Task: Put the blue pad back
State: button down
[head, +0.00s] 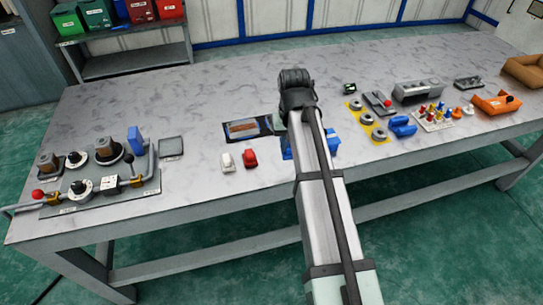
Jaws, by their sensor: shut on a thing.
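My arm reaches over the middle of the table in the head view. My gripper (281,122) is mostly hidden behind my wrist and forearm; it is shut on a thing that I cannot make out. A flat blue thing (333,143) shows on both sides of my forearm; I cannot tell whether it is the blue pad or a tray, or whether it touches my gripper. An upright blue block (135,140) stands on the grey fixture plate (100,201) at the left. Another blue part (403,126) lies right of my arm.
A dark tray (243,130) lies left of my wrist, with a white part (227,162) and a red part (250,159) before it. A yellow plate with rings (366,118), a board of coloured pegs (433,118) and an orange part (497,103) are at the right.

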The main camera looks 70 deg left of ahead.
jog(key=shift+s+a+r+n, duration=0.8)
jog(key=shift+s+a, duration=0.75)
jog(key=shift+a, duration=2.2)
jog(key=shift+f, duration=4.85)
jog(key=shift+f, duration=0.2)
jog(key=c, duration=0.9)
grip_release()
notch_tip(320, 180, up, 12)
jog(key=shift+r, duration=0.2)
